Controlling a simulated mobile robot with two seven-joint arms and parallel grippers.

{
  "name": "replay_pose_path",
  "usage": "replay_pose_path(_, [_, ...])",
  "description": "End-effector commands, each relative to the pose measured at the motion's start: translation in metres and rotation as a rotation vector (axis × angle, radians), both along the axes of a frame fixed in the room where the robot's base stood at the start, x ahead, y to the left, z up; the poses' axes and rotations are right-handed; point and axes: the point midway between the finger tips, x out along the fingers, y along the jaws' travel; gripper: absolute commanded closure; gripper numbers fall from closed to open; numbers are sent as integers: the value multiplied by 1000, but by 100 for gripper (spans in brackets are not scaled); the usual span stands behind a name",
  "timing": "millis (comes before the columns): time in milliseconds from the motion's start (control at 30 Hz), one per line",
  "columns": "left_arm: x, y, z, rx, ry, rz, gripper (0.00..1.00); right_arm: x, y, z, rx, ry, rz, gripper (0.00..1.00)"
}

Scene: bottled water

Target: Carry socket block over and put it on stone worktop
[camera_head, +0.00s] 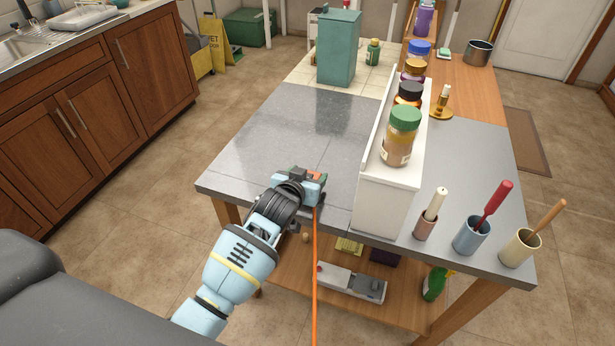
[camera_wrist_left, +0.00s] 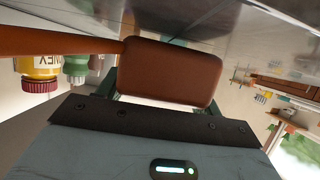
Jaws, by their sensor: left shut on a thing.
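The socket block (camera_head: 318,175) is a small orange-brown block at the front edge of the table, mostly hidden by my left gripper (camera_head: 308,184). In the left wrist view it is a rounded brown block (camera_wrist_left: 168,72) between the fingers. My left gripper is shut on it. An orange cord (camera_head: 315,262) hangs from it toward the floor; it also shows in the left wrist view (camera_wrist_left: 60,41). The grey stone worktop (camera_head: 285,128) spreads beyond and around the block. I cannot tell whether the block touches it. My right gripper is not in view.
A white rack (camera_head: 378,200) with several jars stands right of the gripper. Three utensil cups, including a blue one (camera_head: 470,236), stand farther right. A teal canister (camera_head: 338,50) is at the back. The grey surface left of the rack is clear. A lower shelf (camera_head: 290,270) holds items.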

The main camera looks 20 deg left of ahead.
Motion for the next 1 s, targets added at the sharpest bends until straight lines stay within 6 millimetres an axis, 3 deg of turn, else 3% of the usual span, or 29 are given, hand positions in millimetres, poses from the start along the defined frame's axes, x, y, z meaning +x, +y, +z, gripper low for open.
replay_pose_path(500, [1, -1, -6, -2, -7, -1, 76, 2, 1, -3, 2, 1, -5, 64])
replay_pose_path(533, [0, -1, -7, 0, -3, -1, 31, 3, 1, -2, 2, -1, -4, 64])
replay_pose_path(600, [0, -1, -7, 0, -3, -1, 22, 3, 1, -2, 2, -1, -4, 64])
replay_pose_path(700, [0, -1, -7, 0, -3, -1, 13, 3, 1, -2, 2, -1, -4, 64])
replay_pose_path(1000, [0, 0, -4, 0, -3, 0, 13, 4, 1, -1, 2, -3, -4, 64])
